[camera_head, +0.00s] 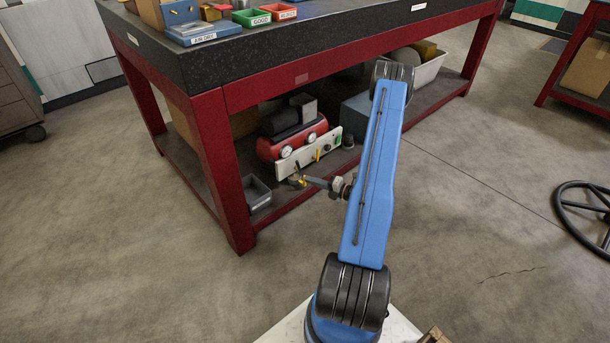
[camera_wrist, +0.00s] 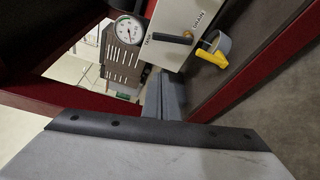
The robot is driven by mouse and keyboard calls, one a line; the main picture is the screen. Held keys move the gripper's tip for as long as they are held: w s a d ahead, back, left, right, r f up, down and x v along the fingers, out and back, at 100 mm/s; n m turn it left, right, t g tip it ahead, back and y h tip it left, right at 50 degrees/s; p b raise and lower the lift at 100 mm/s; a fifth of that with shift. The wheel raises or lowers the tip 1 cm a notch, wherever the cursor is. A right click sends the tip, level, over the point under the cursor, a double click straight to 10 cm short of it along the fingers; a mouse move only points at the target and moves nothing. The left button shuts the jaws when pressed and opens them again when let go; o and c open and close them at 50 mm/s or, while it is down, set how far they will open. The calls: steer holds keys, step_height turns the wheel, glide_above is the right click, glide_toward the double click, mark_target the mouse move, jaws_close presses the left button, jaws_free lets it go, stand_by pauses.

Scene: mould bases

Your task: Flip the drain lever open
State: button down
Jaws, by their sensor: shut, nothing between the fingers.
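A white panel (camera_head: 308,156) stands at the front of the red compressor on the bench's lower shelf. In the wrist view the panel (camera_wrist: 182,18) carries a DRAIN label and a black bar-shaped lever (camera_wrist: 172,38). A yellow handle (camera_wrist: 212,57) on a grey round part sits just past the panel's edge, near that label. Which of the two is the drain lever is not certain. My gripper (camera_head: 303,181) is low in front of the panel's left end. In the wrist view its fingers (camera_wrist: 168,80) are together and empty, apart from both handles.
The red compressor (camera_head: 290,140) has round gauges; one gauge (camera_wrist: 128,30) shows in the wrist view. A grey bin (camera_head: 257,193) sits left of my gripper on the shelf. The bench's red leg (camera_head: 222,175) and dark top (camera_head: 300,38) bound the space.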

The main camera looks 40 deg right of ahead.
mark_target(298, 166)
steer(key=w, duration=0.9)
steer(key=shift+d+r, duration=0.15)
steer(key=shift+d, duration=0.05)
stand_by(0.4)
steer(key=shift+d+r+m, duration=0.25)
steer(key=shift+d+m, duration=0.25)
steer(key=shift+d, duration=0.25)
